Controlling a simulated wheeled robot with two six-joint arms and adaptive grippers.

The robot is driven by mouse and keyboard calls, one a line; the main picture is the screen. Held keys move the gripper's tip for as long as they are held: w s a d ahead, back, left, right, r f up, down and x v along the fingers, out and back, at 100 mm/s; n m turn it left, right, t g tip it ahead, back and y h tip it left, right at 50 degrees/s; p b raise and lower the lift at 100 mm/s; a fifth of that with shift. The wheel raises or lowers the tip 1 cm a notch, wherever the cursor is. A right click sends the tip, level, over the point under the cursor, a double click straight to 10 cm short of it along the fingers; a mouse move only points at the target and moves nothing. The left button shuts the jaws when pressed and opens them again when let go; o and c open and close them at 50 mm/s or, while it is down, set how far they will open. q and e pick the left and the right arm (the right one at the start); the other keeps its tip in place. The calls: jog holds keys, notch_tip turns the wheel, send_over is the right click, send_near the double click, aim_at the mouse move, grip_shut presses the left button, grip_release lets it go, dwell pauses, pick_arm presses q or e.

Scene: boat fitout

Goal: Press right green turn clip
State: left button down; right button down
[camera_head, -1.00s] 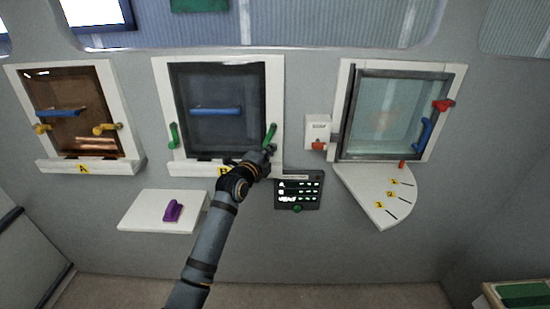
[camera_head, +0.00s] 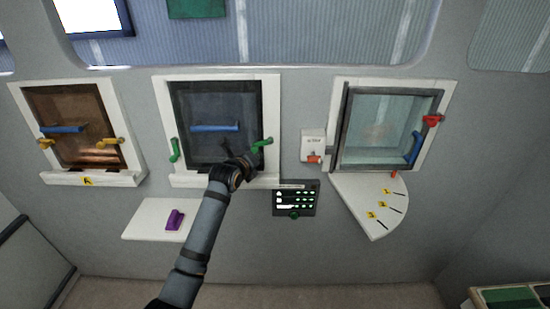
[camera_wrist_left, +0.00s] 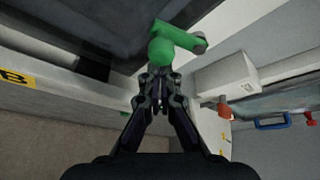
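The right green turn clip (camera_head: 263,144) sits on the right side of the white frame of the middle window, B (camera_head: 218,120). It lies nearly sideways, slightly tilted. In the left wrist view the green clip (camera_wrist_left: 172,42) shows its rounded end just beyond the fingertips. My left gripper (camera_head: 250,158) is at the clip's lower left end. In the left wrist view its fingers (camera_wrist_left: 160,78) are nearly together at the clip, with nothing visible between them; whether they touch it I cannot tell. The left green clip (camera_head: 174,150) stands upright. My right gripper is not in view.
A dark panel with lit marks (camera_head: 296,198) is below right of the window. A white box with a red part (camera_head: 312,142) stands beside the right-hand window. A white shelf (camera_head: 150,218) with a purple handle (camera_head: 174,220) is below left.

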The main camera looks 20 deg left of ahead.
pick_arm(q)
jog(key=shift+w+d+r+p, duration=0.2)
jog(key=shift+d+p, duration=0.15)
jog(key=shift+d, duration=0.35)
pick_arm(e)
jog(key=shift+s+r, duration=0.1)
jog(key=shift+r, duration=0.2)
